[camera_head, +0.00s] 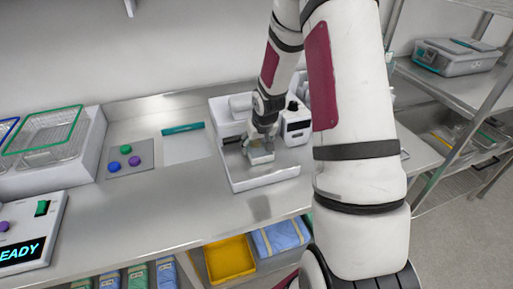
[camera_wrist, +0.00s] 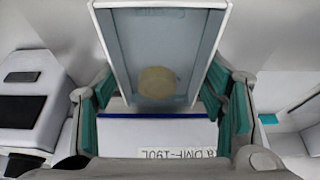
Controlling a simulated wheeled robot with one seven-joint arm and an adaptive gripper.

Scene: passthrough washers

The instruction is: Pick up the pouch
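The pouch (camera_wrist: 160,50) is a pale, flat packet with a clear grey-blue window and a round beige item inside. In the wrist view it lies between the two teal-padded fingers of my gripper (camera_wrist: 161,98), which stand wide apart along its side edges. Its upper end looks wider and nearer the camera, so it appears tilted. Whether the pads press on it is not clear. In the head view my gripper (camera_head: 261,140) points down over the white tray (camera_head: 266,180), with the pouch (camera_head: 261,156) right at the fingertips.
A white device (camera_head: 296,124) stands close to the right of my gripper. A white panel with lettering (camera_wrist: 175,152) lies below the pouch in the wrist view. Left on the counter are a grey plate with coloured knobs (camera_head: 124,160) and a wire basket (camera_head: 45,135). The counter front is clear.

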